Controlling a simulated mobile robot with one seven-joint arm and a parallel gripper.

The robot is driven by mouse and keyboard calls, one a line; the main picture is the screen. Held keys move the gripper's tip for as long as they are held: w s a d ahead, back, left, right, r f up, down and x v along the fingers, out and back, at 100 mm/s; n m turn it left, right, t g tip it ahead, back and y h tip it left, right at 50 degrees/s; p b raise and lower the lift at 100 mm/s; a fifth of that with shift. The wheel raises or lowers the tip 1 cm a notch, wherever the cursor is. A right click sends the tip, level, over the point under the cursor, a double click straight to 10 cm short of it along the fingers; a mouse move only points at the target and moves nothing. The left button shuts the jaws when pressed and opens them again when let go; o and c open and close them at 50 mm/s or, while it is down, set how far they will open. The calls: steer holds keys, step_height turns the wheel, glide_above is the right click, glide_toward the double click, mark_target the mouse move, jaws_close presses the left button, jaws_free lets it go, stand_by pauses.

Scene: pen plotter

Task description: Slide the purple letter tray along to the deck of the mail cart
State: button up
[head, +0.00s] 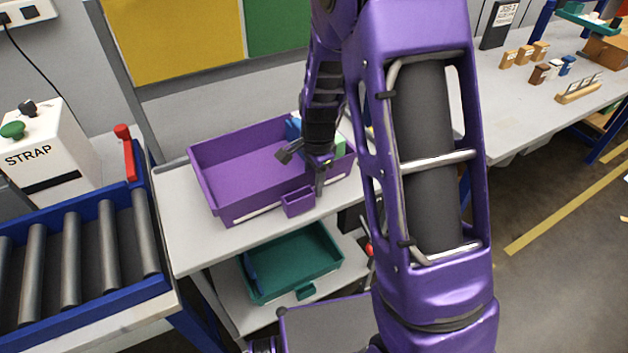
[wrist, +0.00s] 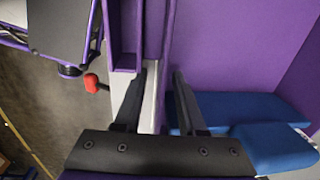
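The purple letter tray (head: 240,168) sits on a white upper surface (head: 185,215), with a small purple pocket (head: 298,201) on its front wall. Blue items (wrist: 265,125) lie inside it at the right end, and a pale green item shows beside them. My gripper (head: 320,178) points down at the tray's front wall, right of the pocket. In the wrist view my gripper (wrist: 159,78) has its fingers apart, one on each side of that wall. I cannot tell whether either finger touches it. My arm hides part of the tray's right side. I cannot tell which surface is the mail cart's deck.
A blue-framed roller conveyor (head: 75,265) with a red lever (head: 126,150) stands at the left, beside the STRAP machine (head: 45,150). A green tray (head: 290,265) sits on a lower shelf. A red knob (wrist: 92,83) shows near the front. Another bench (head: 520,110) holds small blocks.

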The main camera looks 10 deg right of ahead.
step_height(320, 180, up, 17)
steer(key=s+p, duration=0.1)
steer(key=p, duration=0.1)
steer(key=shift+s+d+r, duration=0.2)
steer(key=shift+s+d, duration=0.1)
stand_by(0.4)
